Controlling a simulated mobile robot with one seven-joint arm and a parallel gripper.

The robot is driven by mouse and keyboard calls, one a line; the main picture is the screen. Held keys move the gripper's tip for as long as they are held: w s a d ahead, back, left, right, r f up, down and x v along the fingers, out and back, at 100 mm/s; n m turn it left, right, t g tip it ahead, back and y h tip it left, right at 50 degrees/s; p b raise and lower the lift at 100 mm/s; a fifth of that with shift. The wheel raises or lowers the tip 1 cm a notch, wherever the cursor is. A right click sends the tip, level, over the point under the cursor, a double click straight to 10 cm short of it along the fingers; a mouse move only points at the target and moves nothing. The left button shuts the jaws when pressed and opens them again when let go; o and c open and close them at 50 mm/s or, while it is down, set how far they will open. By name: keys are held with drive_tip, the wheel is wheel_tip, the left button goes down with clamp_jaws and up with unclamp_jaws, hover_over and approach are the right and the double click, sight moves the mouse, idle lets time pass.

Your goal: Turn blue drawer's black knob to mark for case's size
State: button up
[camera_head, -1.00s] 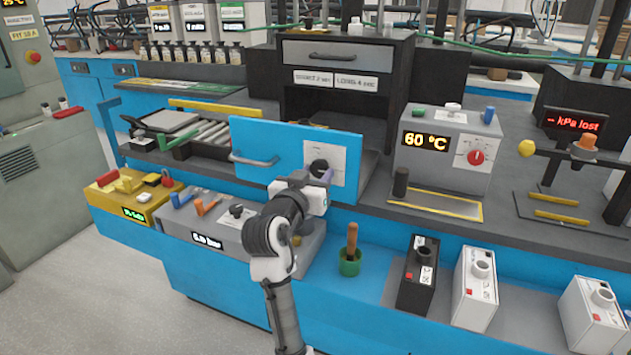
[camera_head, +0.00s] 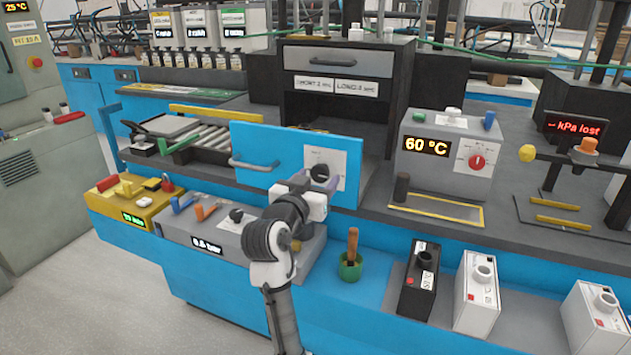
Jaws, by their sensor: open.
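The blue drawer (camera_head: 262,146) has a grey handle at its left and a white dial plate (camera_head: 340,158) at its right. The black knob (camera_head: 320,172) sits on this plate; its marks are too small to read. My gripper (camera_head: 308,180) is open just in front of and below the knob, overlapping its lower edge in the picture. I cannot tell whether the fingers touch the knob.
A grey box reading 60 °C (camera_head: 455,125) with a red knob stands right of the drawer. A green cup with a wooden handle (camera_head: 350,268) stands below. A grey control box (camera_head: 200,222) and a yellow one (camera_head: 120,205) are at the left.

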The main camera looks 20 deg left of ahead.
drive_tip(key=shift+s, duration=0.1)
drive_tip(key=s+b, duration=0.1)
drive_tip(key=s, duration=1.2)
drive_tip(key=shift+s+a, duration=0.25)
drive_tip(key=shift+s, duration=0.05)
